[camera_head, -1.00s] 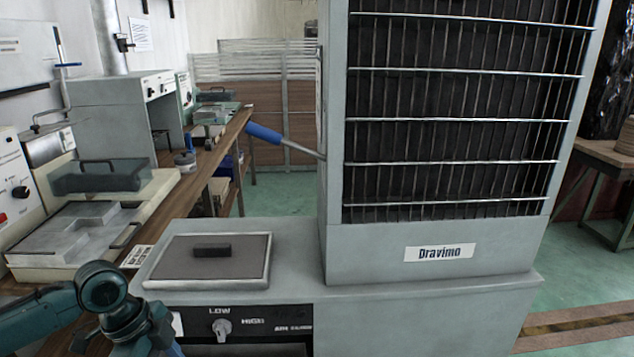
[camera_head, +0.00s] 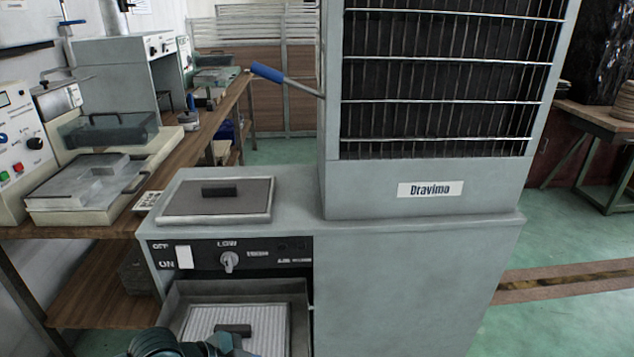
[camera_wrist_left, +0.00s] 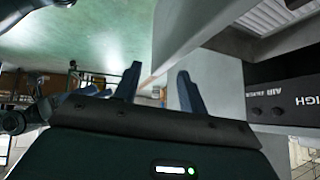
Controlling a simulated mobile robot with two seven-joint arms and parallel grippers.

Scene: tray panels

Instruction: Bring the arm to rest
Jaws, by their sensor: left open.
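My left gripper (camera_wrist_left: 158,78) is open in the left wrist view, with its two dark blue fingers apart and nothing between them. In that view the grey machine cabinet (camera_wrist_left: 215,65) lies behind and to the right of the fingers, with its dark control panel at the right edge. In the head view only a teal part of my left arm (camera_head: 200,346) shows at the bottom edge, in front of the open tray; the fingers cannot be made out there. My right gripper is in neither view.
An open tray (camera_head: 300,293) with a ribbed plate and dark handle sits below the control panel (camera_head: 275,252). A lidded plate (camera_head: 215,215) lies on the cabinet top. A tall grille unit (camera_head: 420,205) stands right of it. A blue-handled lever (camera_head: 268,73) sticks out left.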

